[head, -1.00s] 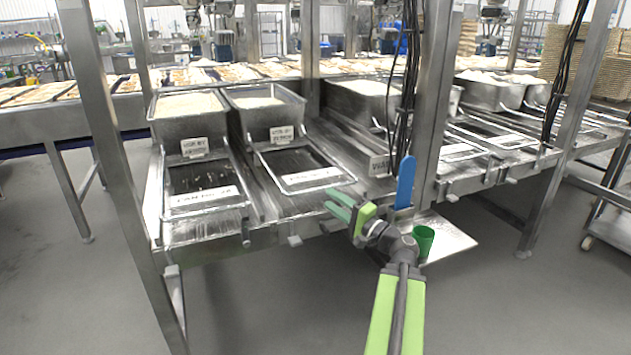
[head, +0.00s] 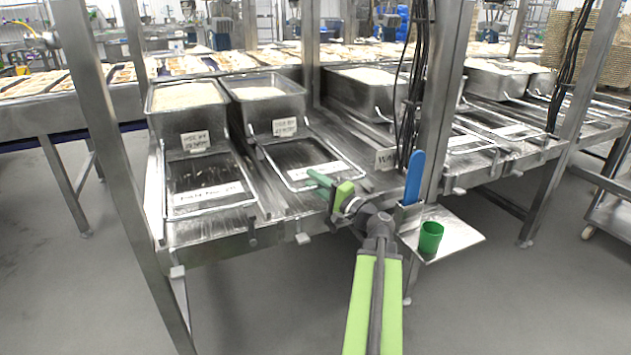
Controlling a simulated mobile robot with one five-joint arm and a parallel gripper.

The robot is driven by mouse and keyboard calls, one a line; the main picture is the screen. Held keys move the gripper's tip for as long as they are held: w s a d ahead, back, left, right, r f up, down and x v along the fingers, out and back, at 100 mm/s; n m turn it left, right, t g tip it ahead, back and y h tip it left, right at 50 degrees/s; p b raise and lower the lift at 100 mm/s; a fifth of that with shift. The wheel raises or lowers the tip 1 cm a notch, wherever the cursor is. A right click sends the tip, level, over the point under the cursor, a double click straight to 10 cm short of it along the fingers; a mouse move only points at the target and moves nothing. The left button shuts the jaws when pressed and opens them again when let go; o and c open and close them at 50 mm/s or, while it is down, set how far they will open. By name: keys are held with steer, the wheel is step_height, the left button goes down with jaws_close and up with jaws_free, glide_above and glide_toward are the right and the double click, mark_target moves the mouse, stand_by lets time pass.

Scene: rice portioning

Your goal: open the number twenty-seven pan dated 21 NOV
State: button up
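Two metal pans of white rice stand side by side at the left of the bench: the left pan (head: 168,123) and the second pan (head: 250,107). Each has a date tag, the left tag (head: 195,141) and the second tag (head: 285,127), too blurred to read surely. In front of each lies a framed chute with a pan label, the left label (head: 208,193) and the second label (head: 318,170); their numbers are unclear. My gripper (head: 318,179) is over the front right corner of the second chute, pointing left. Its fingers overlap, so their gap is hidden.
A green cup (head: 430,238) stands on a small metal shelf (head: 462,238) right of my gripper. A blue paddle (head: 414,178) stands upright beside a steel post (head: 436,110). More rice pans (head: 495,80) stand at the right. Another post (head: 103,160) rises at the left front.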

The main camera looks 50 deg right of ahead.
steer(key=shift+d, duration=0.15)
steer(key=c, duration=0.5)
steer(key=shift+d, duration=0.1)
jaws_close()
steer(key=shift+d, duration=0.1)
stand_by(0.3)
